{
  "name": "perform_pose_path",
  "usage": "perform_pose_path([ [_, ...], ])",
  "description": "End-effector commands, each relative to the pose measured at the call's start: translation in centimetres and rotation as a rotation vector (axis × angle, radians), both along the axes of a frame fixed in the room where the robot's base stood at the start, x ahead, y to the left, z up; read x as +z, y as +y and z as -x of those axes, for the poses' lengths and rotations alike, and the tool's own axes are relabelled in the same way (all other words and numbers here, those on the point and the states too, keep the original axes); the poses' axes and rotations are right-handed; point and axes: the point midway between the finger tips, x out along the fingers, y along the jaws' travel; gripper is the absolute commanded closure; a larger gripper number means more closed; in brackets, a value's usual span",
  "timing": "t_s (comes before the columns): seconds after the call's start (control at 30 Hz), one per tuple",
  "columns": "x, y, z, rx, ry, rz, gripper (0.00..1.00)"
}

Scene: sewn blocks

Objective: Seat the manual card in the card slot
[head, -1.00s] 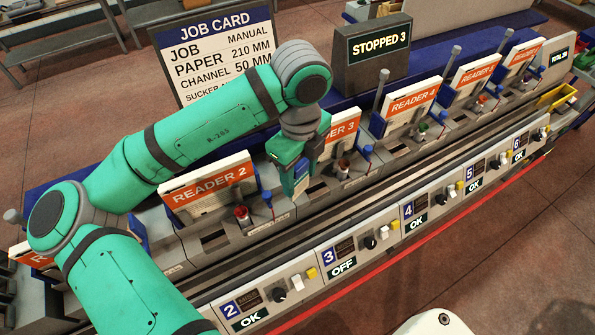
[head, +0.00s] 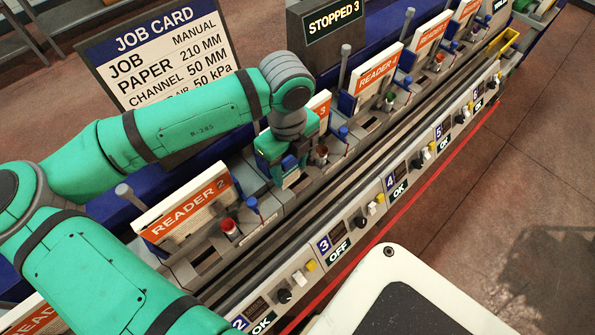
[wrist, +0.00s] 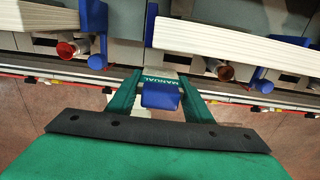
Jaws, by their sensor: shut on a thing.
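In the wrist view the two green fingers of my gripper (wrist: 160,94) are shut on the manual card. The card (wrist: 161,80) shows a green strip with the word MANUAL and a blue block (wrist: 160,97) between the fingers. In the head view the card is a small pale and green piece (head: 292,181) under the fingers. I cannot make out the card slot beneath it, nor whether the card touches it.
Reader 2 (head: 185,208) and Reader 4 (head: 376,70) stand either side, with posts and cups close by. The grey panel in front has knobs and a plate reading OFF (head: 339,250) at station 3. A STOPPED 3 sign (head: 331,24) and job card board (head: 165,50) stand behind.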

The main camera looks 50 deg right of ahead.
Motion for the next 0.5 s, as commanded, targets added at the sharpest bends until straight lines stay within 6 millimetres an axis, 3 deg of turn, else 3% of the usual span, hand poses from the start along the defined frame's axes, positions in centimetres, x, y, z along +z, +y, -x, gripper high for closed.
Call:
perform_pose_path([
  [0.2, -3.3, -2.5, -0.4, 0.001, 0.001, -0.002, 0.76],
  [0.5, -4.9, -3.7, -0.8, 0.004, 0.001, -0.001, 0.76],
])
